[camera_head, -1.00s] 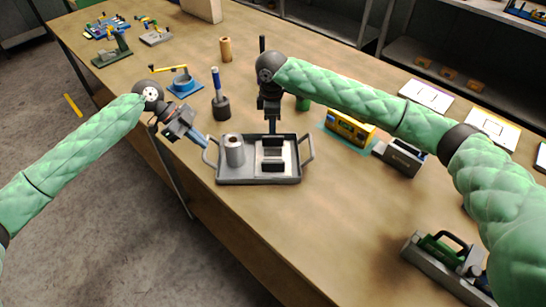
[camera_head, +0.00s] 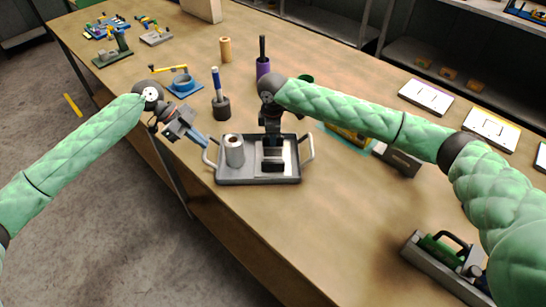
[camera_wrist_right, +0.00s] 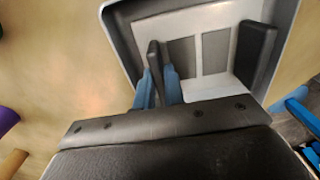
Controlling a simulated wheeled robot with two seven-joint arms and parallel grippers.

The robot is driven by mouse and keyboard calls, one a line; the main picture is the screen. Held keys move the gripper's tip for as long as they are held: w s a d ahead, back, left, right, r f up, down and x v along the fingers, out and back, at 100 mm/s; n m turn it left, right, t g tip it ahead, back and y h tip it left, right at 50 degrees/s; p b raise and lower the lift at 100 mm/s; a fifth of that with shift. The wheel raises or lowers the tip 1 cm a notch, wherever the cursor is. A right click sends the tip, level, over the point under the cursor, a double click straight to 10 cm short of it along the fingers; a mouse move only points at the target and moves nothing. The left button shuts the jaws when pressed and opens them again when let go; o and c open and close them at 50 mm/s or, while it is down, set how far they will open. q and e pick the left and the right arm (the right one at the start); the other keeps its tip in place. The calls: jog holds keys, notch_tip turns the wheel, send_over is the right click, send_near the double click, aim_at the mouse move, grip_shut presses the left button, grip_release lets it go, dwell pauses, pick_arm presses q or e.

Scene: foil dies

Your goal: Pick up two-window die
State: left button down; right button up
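The two-window die is a pale plate with two window openings and two dark upright grips. It lies in the grey tray (camera_head: 230,181), and in the right wrist view the plate (camera_wrist_right: 217,85) shows with its far dark grip (camera_wrist_right: 258,52). My right gripper (camera_head: 272,145) is down at the die. In the wrist view its blue fingers (camera_wrist_right: 158,85) sit on both sides of the near dark grip (camera_wrist_right: 154,54), with no clear gap. My left gripper (camera_head: 198,139) hangs left of the tray, apart from the die; its finger gap is too small to tell.
A grey cylinder (camera_head: 234,150) stands in the tray's left part. A dark-based tool with a blue handle (camera_head: 220,107) and a purple-handled tool (camera_head: 263,70) stand behind. A yellow box (camera_head: 345,138) and grey block (camera_head: 398,159) lie right.

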grip_shut()
pick_arm(q)
jog(key=shift+f, duration=0.15)
pick_arm(e)
notch_tip(320, 180, up, 10)
dwell(0.3)
